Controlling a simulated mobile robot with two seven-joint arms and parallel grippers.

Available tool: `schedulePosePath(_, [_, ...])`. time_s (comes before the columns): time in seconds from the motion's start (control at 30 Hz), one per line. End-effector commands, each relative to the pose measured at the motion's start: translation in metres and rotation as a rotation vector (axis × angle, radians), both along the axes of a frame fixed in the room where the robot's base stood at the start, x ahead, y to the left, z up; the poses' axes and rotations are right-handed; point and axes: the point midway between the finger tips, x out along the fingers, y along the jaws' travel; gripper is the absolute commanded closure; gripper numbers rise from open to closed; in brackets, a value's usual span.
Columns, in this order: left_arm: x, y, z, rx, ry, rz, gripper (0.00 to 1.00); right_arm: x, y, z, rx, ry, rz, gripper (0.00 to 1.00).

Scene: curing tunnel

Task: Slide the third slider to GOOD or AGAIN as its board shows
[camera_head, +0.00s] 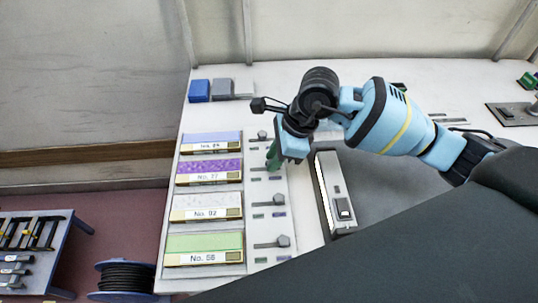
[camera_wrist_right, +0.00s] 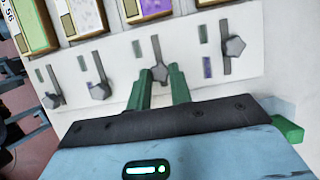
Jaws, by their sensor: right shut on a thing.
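Several boards lie in a column on the left of the white bench: a blue one (camera_head: 211,137), a purple one (camera_head: 225,166), a white speckled one (camera_head: 212,200) and a green one (camera_head: 190,243). Each has a slider with a grey knob to its right. My right gripper (camera_head: 274,158) is at the slider beside the purple board. In the right wrist view its green fingers (camera_wrist_right: 160,84) are shut on that slider's knob (camera_wrist_right: 160,73), toward the near end of its slot. Small green and purple plates flank the slots; their lettering is too small to read. My left gripper is out of view.
Other slider knobs stand close by: the white board's (camera_head: 278,212), the green board's (camera_head: 283,241) and the blue board's (camera_wrist_right: 235,46). A grey device (camera_head: 333,190) lies just right of the slider panel. Blue and grey blocks (camera_head: 199,91) sit at the back left.

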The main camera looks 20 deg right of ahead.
Motion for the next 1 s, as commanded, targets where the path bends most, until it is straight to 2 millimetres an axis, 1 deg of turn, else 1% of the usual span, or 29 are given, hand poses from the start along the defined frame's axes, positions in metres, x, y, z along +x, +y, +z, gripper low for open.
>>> schedulePosePath(0.03, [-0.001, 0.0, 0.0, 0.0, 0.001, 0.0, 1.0, -0.001, -0.007, 0.0, -0.003, -0.001, -0.003, 1.0])
schedulePosePath(0.1, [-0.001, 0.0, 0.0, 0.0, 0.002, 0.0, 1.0, -0.003, -0.012, 0.0, -0.003, 0.0, -0.001, 1.0])
schedulePosePath(0.37, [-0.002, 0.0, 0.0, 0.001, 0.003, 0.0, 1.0, -0.004, -0.014, 0.0, -0.006, 0.001, -0.001, 1.0])
schedulePosePath(0.4, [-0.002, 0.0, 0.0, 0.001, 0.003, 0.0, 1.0, -0.004, -0.014, 0.0, -0.006, 0.001, -0.001, 0.75])
schedulePosePath(0.53, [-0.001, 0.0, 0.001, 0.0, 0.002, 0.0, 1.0, -0.004, -0.014, 0.0, -0.005, 0.001, -0.001, 0.58])
schedulePosePath(0.57, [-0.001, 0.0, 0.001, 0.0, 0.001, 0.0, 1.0, -0.003, -0.014, 0.0, -0.004, 0.001, -0.001, 0.57])
schedulePosePath(0.83, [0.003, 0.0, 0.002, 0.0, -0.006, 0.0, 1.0, -0.004, -0.013, 0.001, -0.002, 0.0, 0.0, 0.57])
schedulePosePath(0.93, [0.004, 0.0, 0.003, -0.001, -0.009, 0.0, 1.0, -0.003, -0.016, 0.008, -0.002, -0.002, -0.001, 0.57])
schedulePosePath(1.0, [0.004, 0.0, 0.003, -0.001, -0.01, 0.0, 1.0, -0.004, -0.019, 0.016, -0.001, -0.005, -0.001, 0.57])
